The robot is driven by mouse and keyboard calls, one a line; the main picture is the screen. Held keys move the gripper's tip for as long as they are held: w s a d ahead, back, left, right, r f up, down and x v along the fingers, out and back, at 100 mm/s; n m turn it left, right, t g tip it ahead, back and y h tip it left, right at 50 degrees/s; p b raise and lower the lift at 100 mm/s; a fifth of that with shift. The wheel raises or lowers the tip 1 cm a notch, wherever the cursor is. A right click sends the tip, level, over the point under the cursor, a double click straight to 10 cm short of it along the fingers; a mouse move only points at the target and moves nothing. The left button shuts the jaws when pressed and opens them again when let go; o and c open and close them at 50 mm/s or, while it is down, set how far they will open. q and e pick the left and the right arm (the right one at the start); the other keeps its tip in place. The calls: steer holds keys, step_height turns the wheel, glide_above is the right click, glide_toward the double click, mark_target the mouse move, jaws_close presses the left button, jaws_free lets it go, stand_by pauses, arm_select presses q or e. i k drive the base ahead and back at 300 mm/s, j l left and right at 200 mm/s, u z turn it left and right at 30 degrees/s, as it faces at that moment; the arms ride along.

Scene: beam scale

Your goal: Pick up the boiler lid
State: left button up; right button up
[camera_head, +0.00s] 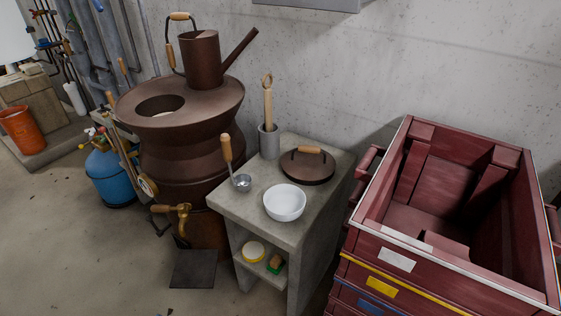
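The boiler lid (307,169) is a round dark brown disc with a wooden handle on top. It lies flat on the grey concrete stand (244,209), towards its right side. The copper-brown boiler (190,128) stands to the left of the stand, with a round dark opening (160,105) in its top. No part of either gripper shows in the head view.
A white bowl (285,203), a ladle (241,182) and a grey holder (269,142) with a wooden-handled tool share the stand top. Red crates (398,261) stand close on the right. A blue gas bottle (110,177) is at left. The floor at front left is clear.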

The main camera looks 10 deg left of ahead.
mark_target(306, 162)
steer(key=j+u, duration=0.1)
steer(key=u, duration=0.35)
steer(key=i+j+u, duration=0.1)
steer(key=u, duration=0.3)
steer(key=i+u, duration=0.1)
steer(key=u, duration=0.35)
steer(key=i+j+u, duration=0.1)
steer(key=u, duration=0.35)
steer(key=i+j+z, duration=0.1)
steer(key=i+z, duration=0.15)
steer(key=z, duration=0.25)
steer(key=i+j+z, duration=0.15)
steer(key=z, duration=0.3)
steer(key=i, duration=0.05)
